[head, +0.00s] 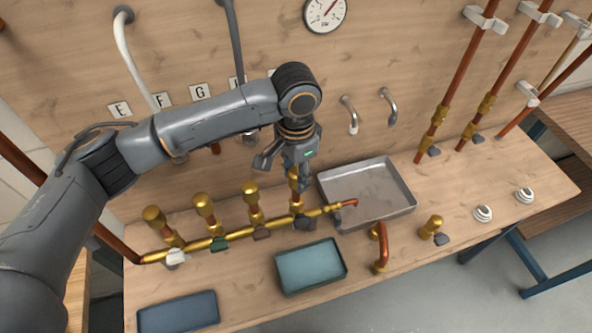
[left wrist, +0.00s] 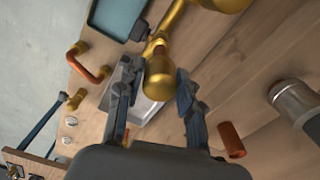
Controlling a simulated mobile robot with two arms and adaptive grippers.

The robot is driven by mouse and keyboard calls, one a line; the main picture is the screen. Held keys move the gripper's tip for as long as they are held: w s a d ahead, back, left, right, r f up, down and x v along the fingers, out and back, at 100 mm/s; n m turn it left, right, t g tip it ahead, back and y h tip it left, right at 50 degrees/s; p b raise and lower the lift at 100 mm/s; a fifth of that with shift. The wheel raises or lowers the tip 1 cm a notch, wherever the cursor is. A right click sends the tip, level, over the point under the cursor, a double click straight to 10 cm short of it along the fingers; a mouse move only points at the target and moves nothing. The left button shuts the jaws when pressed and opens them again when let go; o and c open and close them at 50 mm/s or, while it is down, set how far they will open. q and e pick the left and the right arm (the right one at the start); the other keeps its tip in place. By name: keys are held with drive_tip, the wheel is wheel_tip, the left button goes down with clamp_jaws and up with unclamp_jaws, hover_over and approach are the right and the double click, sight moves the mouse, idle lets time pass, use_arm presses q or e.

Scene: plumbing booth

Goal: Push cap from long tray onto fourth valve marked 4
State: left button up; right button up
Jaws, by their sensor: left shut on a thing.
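My left gripper (head: 297,180) is above the right end of the brass manifold (head: 235,235), over its fourth outlet from the left. It is shut on a brass cap (left wrist: 158,80), which shows between the two fingers (left wrist: 157,88) in the left wrist view. The cap is in line with the outlet below; I cannot tell whether it is fully seated. The fourth valve has a dark handle (head: 304,222). The other three outlets carry brass caps (head: 154,214), (head: 203,201), (head: 250,188). No number marking is readable. My right gripper is out of view.
A teal tray (head: 342,280) and a dark blue tray (head: 178,314) lie at the front, looking empty. A metal basin (head: 405,195) stands right of the manifold. A copper elbow (head: 381,248) and brass fitting (head: 431,228) stand nearby. Hooked wall pipes are behind.

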sight(296, 171)
use_arm(q)
drive_tip(key=shift+s+f, duration=0.15)
drive_tip(key=shift+f, duration=0.4)
drive_tip(key=o, duration=1.3)
drive_tip(key=shift+c, duration=0.2)
drive_tip(key=shift+r, duration=0.1)
drive_tip(key=shift+r, duration=0.3)
wheel_tip(296, 171, up, 11)
drive_tip(key=shift+r, duration=0.1)
